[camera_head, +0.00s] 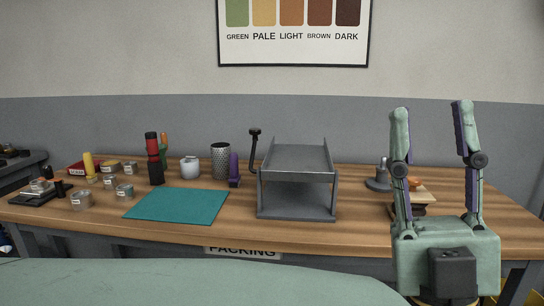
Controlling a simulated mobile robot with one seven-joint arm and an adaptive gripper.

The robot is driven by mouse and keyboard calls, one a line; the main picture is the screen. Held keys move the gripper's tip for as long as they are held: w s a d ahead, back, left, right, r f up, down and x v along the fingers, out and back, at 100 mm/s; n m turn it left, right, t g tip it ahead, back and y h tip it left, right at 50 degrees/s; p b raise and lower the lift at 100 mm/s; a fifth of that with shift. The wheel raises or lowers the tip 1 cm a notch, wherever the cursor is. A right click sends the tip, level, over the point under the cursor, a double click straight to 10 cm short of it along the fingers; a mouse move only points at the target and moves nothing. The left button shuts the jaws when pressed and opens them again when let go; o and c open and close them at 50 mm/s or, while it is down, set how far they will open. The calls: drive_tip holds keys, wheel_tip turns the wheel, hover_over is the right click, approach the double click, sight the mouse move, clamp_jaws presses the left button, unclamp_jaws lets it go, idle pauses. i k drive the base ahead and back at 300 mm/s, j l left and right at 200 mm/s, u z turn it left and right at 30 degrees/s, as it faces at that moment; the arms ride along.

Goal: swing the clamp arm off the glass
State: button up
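My gripper (431,108) is at the right, fingers pointing up and spread wide apart, with nothing between them. It stands in front of the bench's right part and hides some of it. I cannot make out a clamp arm lying on a glass in this view. A dark bent arm with a knob (254,132) rises behind the grey rack's left side; I cannot tell whether it is the clamp arm. Small clear labelled jars (81,200) stand at the bench's left, well away from my gripper, with no arm visible over them.
A wooden bench (270,231) carries a teal mat (178,205), a grey two-level rack (297,182), a perforated metal cup (221,161), a white pot (190,168) and a black-and-red cylinder (154,160). A grey post on a round base (379,184) stands beside my gripper.

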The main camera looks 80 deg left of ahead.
sight(48, 172)
drive_tip(key=k+u, duration=0.15)
drive_tip(key=u, duration=1.4)
drive_tip(key=k+j+u, duration=0.1)
drive_tip(key=j+u, duration=0.15)
drive_tip(key=u, duration=0.15)
drive_tip(key=j+u, duration=0.25)
drive_tip(key=u, duration=0.15)
drive_tip(key=j+u, duration=0.25)
drive_tip(key=u, duration=0.15)
drive_tip(key=j+u, duration=0.2)
drive_tip(key=j, duration=0.55)
drive_tip(key=i+j+u, duration=0.2)
drive_tip(key=j, duration=0.55)
drive_tip(key=k, duration=0.1)
